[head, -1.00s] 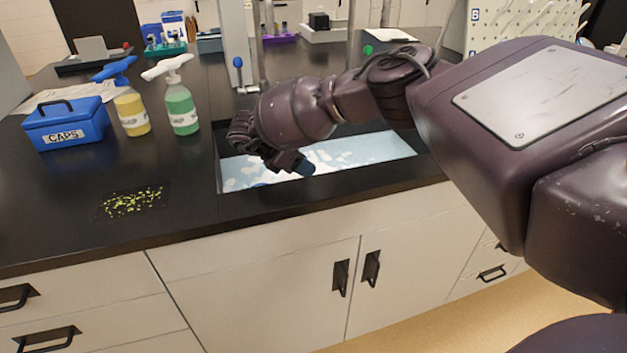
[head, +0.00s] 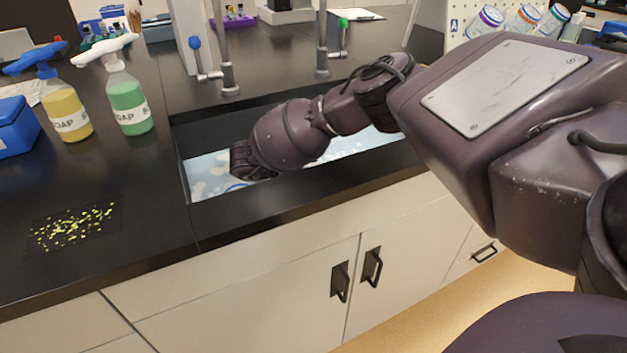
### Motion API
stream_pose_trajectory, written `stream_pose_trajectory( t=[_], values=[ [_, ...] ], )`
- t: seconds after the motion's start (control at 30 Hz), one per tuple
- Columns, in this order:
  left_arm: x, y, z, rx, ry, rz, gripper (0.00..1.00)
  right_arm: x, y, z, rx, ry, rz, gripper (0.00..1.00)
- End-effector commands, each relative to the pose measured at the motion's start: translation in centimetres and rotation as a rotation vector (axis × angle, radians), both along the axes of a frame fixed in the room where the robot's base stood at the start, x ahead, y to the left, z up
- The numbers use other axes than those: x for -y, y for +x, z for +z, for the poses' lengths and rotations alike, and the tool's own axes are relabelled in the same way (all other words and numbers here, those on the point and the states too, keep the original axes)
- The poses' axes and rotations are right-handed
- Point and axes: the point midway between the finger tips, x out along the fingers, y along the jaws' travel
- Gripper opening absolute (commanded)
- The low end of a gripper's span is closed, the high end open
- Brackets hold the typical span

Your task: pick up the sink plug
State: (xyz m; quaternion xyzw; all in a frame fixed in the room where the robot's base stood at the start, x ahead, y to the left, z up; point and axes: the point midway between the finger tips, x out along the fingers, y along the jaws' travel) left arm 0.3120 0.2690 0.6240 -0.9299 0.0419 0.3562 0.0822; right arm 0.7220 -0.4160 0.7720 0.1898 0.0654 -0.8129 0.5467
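The sink (head: 186,172) is set in the black counter and holds pale bluish water with white foam patches. My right arm reaches in from the right, and its gripper (head: 238,172) is low in the left part of the sink, at or in the water. Its fingers are mostly hidden, so I cannot tell whether they are open or shut. A small blue curved edge (head: 237,187) shows just below the gripper; I cannot tell whether it is a fingertip or another thing. I cannot make out the sink plug. My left gripper is out of view.
A green soap bottle (head: 127,100) and a yellow one (head: 64,108) stand left of the sink, by a blue box (head: 14,128). Two taps rise behind it, one with a blue lever (head: 196,45), one with a green lever (head: 343,24). Yellow bits (head: 75,226) lie at front left.

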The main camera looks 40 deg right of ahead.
Motion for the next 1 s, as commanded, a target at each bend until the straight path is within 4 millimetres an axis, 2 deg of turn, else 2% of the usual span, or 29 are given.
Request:
stream_pose_trajectory(
  t=[0.03,0.2,0.47,0.77,1.0],
  values=[
    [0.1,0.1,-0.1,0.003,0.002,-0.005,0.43,0.7,-0.3,-0.9,-0.009,-0.001,-0.001,0.44],
    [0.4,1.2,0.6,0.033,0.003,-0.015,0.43,1.9,-0.7,-1.1,-0.004,0.002,0.001,0.44],
    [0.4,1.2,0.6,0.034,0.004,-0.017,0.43,2.0,-0.8,-1.0,-0.001,0.002,0.001,0.44],
    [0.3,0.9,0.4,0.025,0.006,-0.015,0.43,2.0,-0.8,-1.0,-0.002,0.002,0.001,0.00],
    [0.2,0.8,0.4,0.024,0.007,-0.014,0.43,2.0,-0.8,-1.1,-0.002,0.002,0.001,0.00]
  ],
)
